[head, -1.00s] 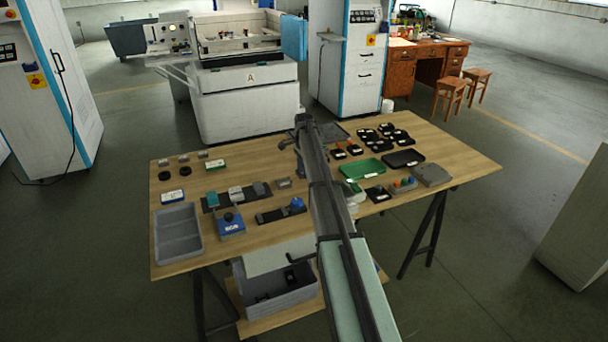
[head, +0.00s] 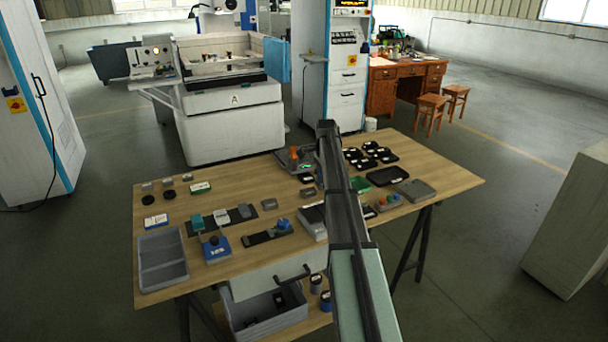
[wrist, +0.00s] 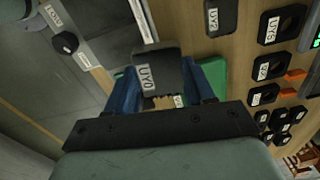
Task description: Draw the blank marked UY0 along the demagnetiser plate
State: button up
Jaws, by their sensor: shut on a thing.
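The blank marked UY0 (wrist: 157,76) is a dark block with a white label. My gripper (wrist: 168,90) is shut on it, with a blue finger on each side. In the head view my arm hides the gripper and the blank. A low grey box with a dark flat top (head: 312,222) stands left of my arm; I take it as the demagnetiser plate. It also shows in the wrist view (wrist: 105,32), up and left of the blank. The blank appears apart from it, held above the table, though its height is hard to tell.
A green tray (wrist: 214,77) lies behind the fingers, partly hidden. Several black labelled blocks (head: 371,155), a black tray (head: 388,176) and a grey unit with orange parts (head: 295,158) stand nearby. A blue-based fixture (head: 217,249) and an empty grey bin (head: 162,262) are at left.

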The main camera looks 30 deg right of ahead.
aim_at(313, 213)
jog(key=shift+n, duration=0.5)
jog(key=s, duration=0.2)
jog(key=s+a, duration=0.2)
jog(key=s, duration=0.1)
jog(key=shift+s+f, duration=0.15)
jog(key=shift+s, duration=0.2)
jog(key=shift+w+d, duration=0.1)
jog(key=shift+f, duration=0.15)
jog(key=shift+f, duration=2.25)
jog(key=shift+f, duration=0.4)
jog(key=shift+a, duration=0.2)
jog(key=shift+a, duration=1.2)
jog(key=shift+a, duration=0.15)
jog(key=shift+a, duration=1.2)
